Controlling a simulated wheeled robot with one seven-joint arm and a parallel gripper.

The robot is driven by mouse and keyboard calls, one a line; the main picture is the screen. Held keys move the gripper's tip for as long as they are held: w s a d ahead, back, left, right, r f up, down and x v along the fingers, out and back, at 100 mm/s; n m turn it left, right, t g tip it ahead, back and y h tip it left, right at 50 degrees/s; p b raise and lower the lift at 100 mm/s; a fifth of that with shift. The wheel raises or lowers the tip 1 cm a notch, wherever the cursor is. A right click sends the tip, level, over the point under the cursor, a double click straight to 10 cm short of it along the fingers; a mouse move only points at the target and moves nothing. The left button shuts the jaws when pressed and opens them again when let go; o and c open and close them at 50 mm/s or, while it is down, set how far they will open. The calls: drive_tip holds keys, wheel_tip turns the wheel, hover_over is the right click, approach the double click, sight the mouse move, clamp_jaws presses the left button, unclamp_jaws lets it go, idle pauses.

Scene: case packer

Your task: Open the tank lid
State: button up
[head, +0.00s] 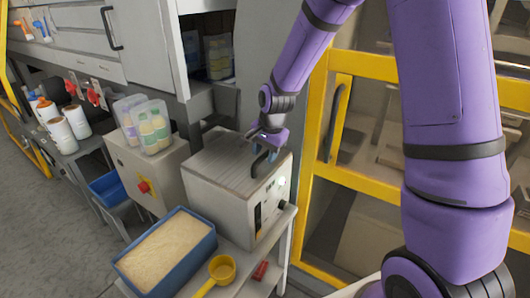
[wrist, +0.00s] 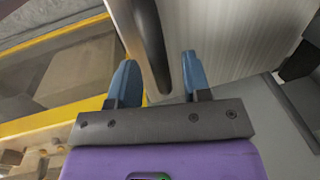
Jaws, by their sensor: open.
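The tank is a pale grey box (head: 232,206) on a low bench, and its flat lid (head: 217,165) lies closed on top. A dark curved handle (head: 262,164) stands at the lid's right side. My gripper (head: 264,143) is just above the lid at this handle. In the wrist view, my gripper (wrist: 158,78) has its two blue fingers apart, with the dark handle (wrist: 152,40) reaching down between them. The lid (wrist: 222,40) fills the upper right there. I cannot tell whether a finger touches the handle.
A blue bin of pale granules (head: 165,250) stands in front of the tank, with a yellow scoop (head: 222,268) and a small red object (head: 261,270) beside it. A yellow-framed guard door (head: 342,120) is close on the right. Clear containers (head: 153,130) stand on a box at left.

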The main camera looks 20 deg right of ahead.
drive_tip(key=shift+c, duration=0.3)
clamp_jaws()
drive_tip(key=shift+w+r, duration=0.1)
drive_tip(key=shift+r, duration=0.05)
